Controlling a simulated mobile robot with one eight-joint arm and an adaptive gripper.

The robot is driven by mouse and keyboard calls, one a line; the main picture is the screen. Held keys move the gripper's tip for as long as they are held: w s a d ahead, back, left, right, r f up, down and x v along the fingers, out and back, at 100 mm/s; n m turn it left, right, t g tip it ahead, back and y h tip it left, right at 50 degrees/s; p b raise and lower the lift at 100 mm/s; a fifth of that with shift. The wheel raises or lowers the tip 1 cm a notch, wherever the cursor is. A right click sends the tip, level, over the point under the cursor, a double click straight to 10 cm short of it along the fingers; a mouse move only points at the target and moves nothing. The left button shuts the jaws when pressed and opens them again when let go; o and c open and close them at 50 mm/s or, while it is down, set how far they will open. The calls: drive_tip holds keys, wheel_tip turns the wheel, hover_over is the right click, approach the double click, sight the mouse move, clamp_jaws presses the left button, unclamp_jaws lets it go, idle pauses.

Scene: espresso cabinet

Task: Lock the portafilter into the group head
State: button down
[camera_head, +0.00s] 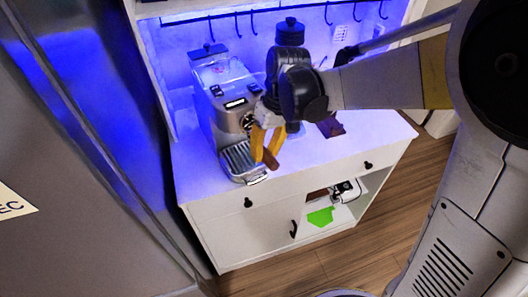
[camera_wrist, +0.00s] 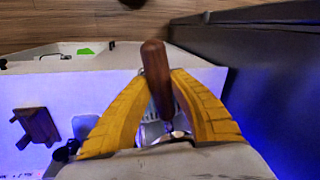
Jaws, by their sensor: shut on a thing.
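The espresso machine (camera_head: 225,103) stands on the white cabinet top, with its drip tray (camera_head: 240,160) in front. My gripper (camera_head: 265,153) is in front of the machine at about group-head height, above the drip tray's right side. Its yellow fingers are shut on the portafilter's brown handle (camera_head: 270,159). In the wrist view the handle (camera_wrist: 156,72) lies between the two fingers (camera_wrist: 161,82), its free end pointing away from the machine. A metal neck shows below it. The portafilter's basket and the group head are mostly hidden, so I cannot tell whether they are engaged.
A dark brown wooden object (camera_head: 331,127) lies on the counter right of my gripper; it also shows in the wrist view (camera_wrist: 37,126). Hooks hang on the rail (camera_head: 235,14) behind. A tall grey fridge-like surface (camera_head: 70,150) stands left.

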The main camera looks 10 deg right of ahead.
drive_tip(key=c, duration=1.2)
unclamp_jaws()
wheel_tip(320, 180, up, 12)
drive_tip(key=d, duration=0.2)
drive_tip(key=s+d+f+m+t+b, duration=0.1)
drive_tip(key=s+d+f+t+b, duration=0.1)
drive_tip(key=s+d+f+b, duration=0.2)
drive_tip(key=s+d+f+m+t+h+b, duration=0.1)
drive_tip(key=s+d+f+m+t+b, duration=0.1)
drive_tip(key=s+d+f+t+b, duration=0.1)
drive_tip(key=s+d+f+m+t+h+b, duration=0.1)
drive_tip(key=s+d+f+m+t+b, duration=0.1)
drive_tip(key=s+d+f+b, duration=0.2)
drive_tip(key=shift+s+d+f+t+b, duration=0.1)
drive_tip(key=shift+s+d+f+b, duration=0.05)
drive_tip(key=shift+f, duration=0.45)
drive_tip(key=shift+s+d+f+t+b, duration=0.1)
drive_tip(key=shift+s+d+f, duration=0.1)
drive_tip(key=shift+f, duration=0.4)
drive_tip(key=shift+s+d+f+t+b, duration=0.1)
drive_tip(key=shift+s+f+b, duration=0.05)
drive_tip(key=shift+f, duration=0.45)
